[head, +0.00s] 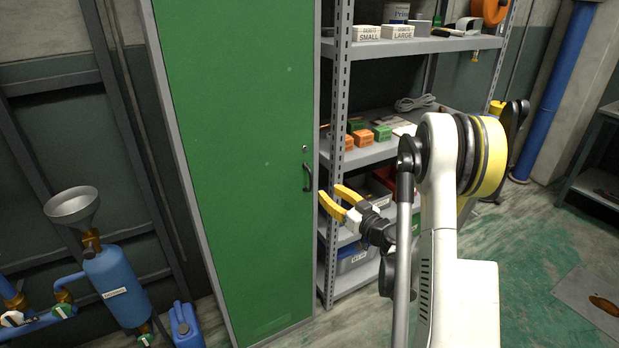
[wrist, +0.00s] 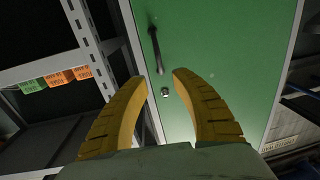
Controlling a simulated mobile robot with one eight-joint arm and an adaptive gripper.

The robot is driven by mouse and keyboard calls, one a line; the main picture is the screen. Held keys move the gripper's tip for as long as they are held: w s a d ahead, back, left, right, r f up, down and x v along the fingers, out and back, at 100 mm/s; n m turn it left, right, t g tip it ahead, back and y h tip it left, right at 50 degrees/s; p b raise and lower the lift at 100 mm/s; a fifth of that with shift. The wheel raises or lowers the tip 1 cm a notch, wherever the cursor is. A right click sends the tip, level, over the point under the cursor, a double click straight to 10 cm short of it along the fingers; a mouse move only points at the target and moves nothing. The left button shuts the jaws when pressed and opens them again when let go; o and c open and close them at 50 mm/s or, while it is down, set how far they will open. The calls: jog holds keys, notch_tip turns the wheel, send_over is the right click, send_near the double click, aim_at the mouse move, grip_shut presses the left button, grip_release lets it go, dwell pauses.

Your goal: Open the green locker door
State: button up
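The green locker door (head: 236,150) is tall, flat and shut in its grey frame. A dark bow handle (head: 307,178) sits near its right edge, with a small round lock (head: 305,149) above it. My gripper (head: 329,199) has yellow fingers, spread apart, just right of and a little below the handle in the head view. In the wrist view the door (wrist: 222,48) fills the middle, and the handle (wrist: 155,48) and lock (wrist: 165,92) show beyond the open gripper (wrist: 160,82). Nothing is between the fingers; they appear apart from the handle.
A grey metal shelf (head: 437,44) with boxes and tools stands right of the locker, close behind my gripper. A blue tank with a funnel (head: 118,284) and a blue jerrycan (head: 184,325) stand left of the door. Some bare floor (head: 300,338) shows before the locker.

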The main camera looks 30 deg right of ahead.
aim_at(311, 178)
jog(key=w, duration=0.3)
jog(key=w+a, duration=0.1)
jog(key=w, duration=0.2)
jog(key=w+p, duration=0.1)
jog(key=w, duration=0.3)
jog(key=shift+a, duration=0.15)
jog(key=shift+r, duration=0.1)
grip_shut()
